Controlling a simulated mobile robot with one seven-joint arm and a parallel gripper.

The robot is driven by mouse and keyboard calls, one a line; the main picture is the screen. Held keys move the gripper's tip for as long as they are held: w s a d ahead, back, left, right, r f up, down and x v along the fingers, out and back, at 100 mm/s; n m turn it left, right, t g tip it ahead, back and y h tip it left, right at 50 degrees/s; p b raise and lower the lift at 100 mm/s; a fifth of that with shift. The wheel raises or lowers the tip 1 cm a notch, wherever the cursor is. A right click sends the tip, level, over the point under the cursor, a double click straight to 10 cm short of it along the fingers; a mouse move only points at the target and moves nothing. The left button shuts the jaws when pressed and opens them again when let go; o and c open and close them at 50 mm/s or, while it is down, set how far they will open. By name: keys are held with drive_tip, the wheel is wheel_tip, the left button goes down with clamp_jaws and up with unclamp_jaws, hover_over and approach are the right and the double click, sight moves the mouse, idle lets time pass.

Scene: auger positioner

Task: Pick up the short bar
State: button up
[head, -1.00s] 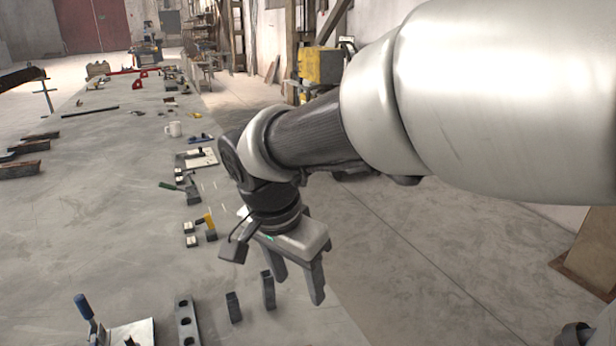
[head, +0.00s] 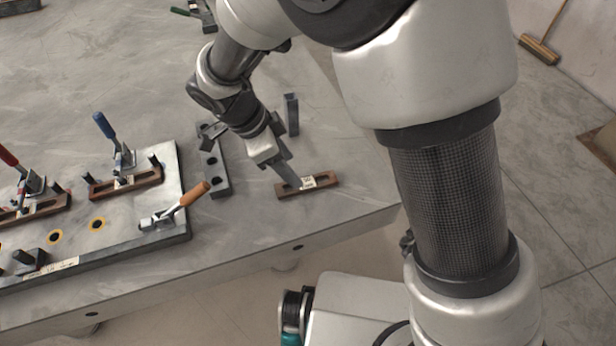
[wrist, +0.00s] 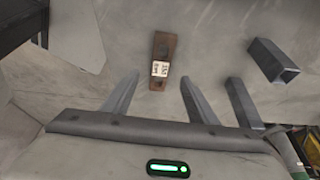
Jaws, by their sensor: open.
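The short bar (head: 325,182) is a rusty brown bar with a white label, lying flat near the table's edge in the head view. I cannot tell how high the fingertips are above the bar.
A grey bar with holes (head: 215,168) lies left of my gripper. A hollow square tube (wrist: 272,60) shows at the right in the wrist view. A fixture plate (head: 185,215) carries clamps and brown bars. Table right of the short bar is clear.

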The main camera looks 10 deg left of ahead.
sight(305, 183)
drive_tip(key=x, duration=0.7)
drive_tip(key=shift+w+b, duration=0.15)
drive_tip(key=shift+b, duration=0.25)
clamp_jaws()
